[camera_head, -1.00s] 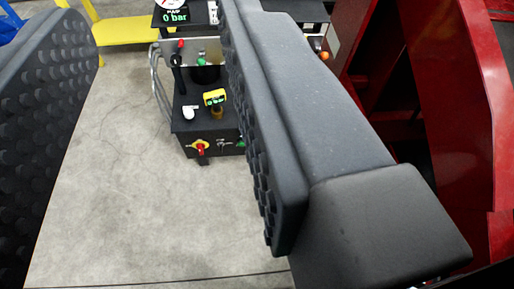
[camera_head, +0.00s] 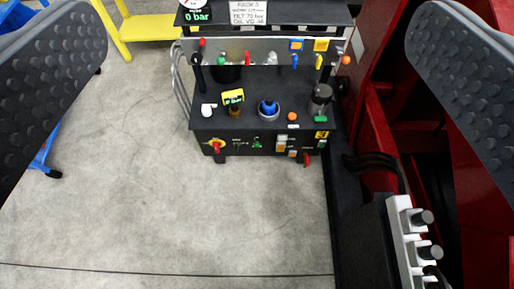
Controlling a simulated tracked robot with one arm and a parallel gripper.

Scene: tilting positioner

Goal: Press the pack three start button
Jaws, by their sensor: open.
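The hydraulic pack (camera_head: 230,124) stands ahead at the top middle, a dark unit with a sign on top whose last character reads 3. Its front panel carries a red and yellow rotary switch (camera_head: 217,147), a small green control (camera_head: 257,142) and several white and orange ones. I cannot tell for sure which is the start button, as the labels are too small to read. My gripper (camera_head: 258,50) is open and empty, its two studded dark pads wide apart at the left and right edges. The front panel shows between them, and neither pad appears to touch the pack.
Gauges read 0 bar. Coloured levers (camera_head: 295,60) line the back panel. A red machine frame (camera_head: 385,110) stands at right, with a white block with black knobs (camera_head: 405,240) below. A yellow stand (camera_head: 150,28) is at upper left. Grey floor before the pack is clear.

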